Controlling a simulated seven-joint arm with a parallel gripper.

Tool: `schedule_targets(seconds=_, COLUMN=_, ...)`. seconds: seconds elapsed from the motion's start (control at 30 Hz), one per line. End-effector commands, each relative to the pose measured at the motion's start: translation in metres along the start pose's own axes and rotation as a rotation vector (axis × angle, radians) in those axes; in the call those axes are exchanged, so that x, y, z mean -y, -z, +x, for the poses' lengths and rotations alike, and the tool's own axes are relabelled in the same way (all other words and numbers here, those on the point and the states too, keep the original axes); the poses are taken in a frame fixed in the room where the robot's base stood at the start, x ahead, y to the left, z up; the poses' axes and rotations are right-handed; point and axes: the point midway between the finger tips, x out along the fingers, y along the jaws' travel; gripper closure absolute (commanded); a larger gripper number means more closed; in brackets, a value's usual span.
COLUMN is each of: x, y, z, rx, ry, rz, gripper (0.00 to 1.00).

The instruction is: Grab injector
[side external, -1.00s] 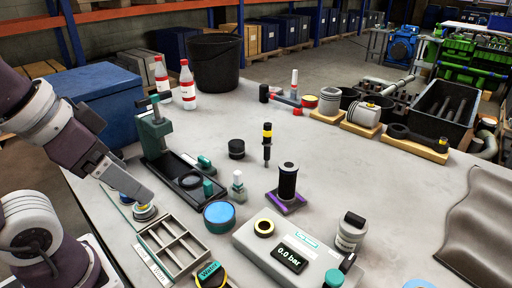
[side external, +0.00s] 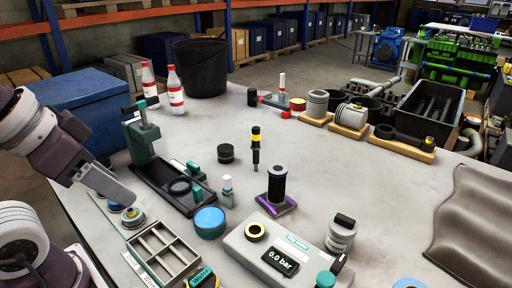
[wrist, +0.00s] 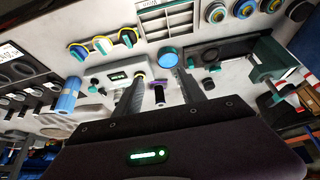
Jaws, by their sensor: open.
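The injector (side external: 256,151), a slim black upright piece with a yellow band, stands on the grey bench near the middle in the side view. In the wrist view I cannot make it out clearly. My gripper (side external: 130,202) is at the left of the side view, well left of the injector and apart from it. In the wrist view my gripper (wrist: 162,92) has its two dark fingers spread, with nothing held. A black cylinder on a purple base (side external: 277,188) stands right of and nearer than the injector, and shows between the fingers in the wrist view (wrist: 158,96).
A green press (side external: 146,150) on a black base stands between my gripper and the injector. A black round cap (side external: 226,153), a small pale bottle (side external: 228,190) and a blue-topped tin (side external: 209,222) are near. A pressure tester (side external: 247,246) lies in front.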

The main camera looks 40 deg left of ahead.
Motion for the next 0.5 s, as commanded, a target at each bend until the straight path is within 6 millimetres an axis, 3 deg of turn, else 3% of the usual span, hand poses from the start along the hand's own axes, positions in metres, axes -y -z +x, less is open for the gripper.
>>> schedule_targets(seconds=0.13, x=0.0, y=0.007, z=-0.01, rx=-0.004, ry=0.0, rz=0.0, gripper=0.53)
schedule_targets(seconds=0.27, x=-0.002, y=0.03, z=-0.049, rx=-0.005, ry=-0.008, rz=-0.012, gripper=0.53)
schedule_targets(seconds=0.37, x=-0.038, y=0.071, z=-0.035, rx=0.081, ry=-0.174, rz=-0.308, gripper=0.53)
schedule_targets(seconds=0.5, x=-0.067, y=0.148, z=-0.018, rx=0.186, ry=-0.382, rz=-0.77, gripper=0.53)
